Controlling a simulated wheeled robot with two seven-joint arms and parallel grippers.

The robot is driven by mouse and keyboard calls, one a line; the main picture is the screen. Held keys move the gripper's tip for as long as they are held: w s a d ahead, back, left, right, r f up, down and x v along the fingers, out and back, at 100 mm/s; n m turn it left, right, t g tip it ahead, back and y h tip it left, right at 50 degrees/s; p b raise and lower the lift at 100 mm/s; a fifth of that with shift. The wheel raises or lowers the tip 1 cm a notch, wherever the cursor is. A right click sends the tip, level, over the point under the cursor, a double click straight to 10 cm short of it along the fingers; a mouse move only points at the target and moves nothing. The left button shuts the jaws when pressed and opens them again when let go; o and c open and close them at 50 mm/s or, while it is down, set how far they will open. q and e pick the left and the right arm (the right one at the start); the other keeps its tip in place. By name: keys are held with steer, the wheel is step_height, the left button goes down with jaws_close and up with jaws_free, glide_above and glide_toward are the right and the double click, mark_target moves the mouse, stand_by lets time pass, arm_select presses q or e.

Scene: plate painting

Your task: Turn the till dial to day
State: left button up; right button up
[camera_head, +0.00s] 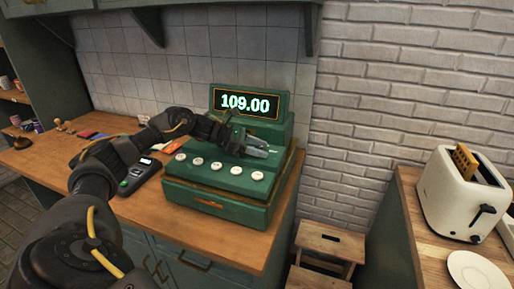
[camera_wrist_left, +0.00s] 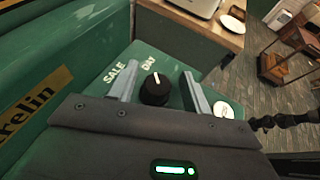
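The green till (camera_head: 215,205) stands on the wooden counter, its display (camera_head: 246,103) reading 109.00. The black till dial (camera_wrist_left: 154,90) shows in the left wrist view, on the till's green top, with a white pointer line. The words SALE (camera_wrist_left: 115,71) and DAY (camera_wrist_left: 148,62) are printed beyond it. The pointer points up in that picture, nearer DAY than SALE. My left gripper (camera_wrist_left: 161,78) is open, one finger on each side of the dial; I cannot tell whether either touches. In the head view my left gripper (camera_head: 258,149) hides the dial. My right gripper is not in view.
Several round white keys (camera_head: 216,166) line the till's front slope. A card reader (camera_head: 138,177) lies left of the till on the counter (camera_head: 145,212). A toaster (camera_head: 455,195) and a white plate (camera_head: 478,272) are on the right counter. A wooden stool (camera_head: 325,250) stands between the counters.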

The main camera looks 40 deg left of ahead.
arm_select(q)
steer(key=shift+a, duration=0.1)
steer(key=shift+s+a, duration=0.15)
steer(key=shift+a, duration=0.1)
steer(key=b+v, duration=0.3)
steer(key=v, duration=0.5)
steer(key=shift+s+a+r, duration=0.15)
steer(key=shift+s+a, duration=0.1)
steer(key=shift+b+v, duration=0.3)
steer(key=shift+v, duration=0.45)
steer(key=shift+r, duration=0.1)
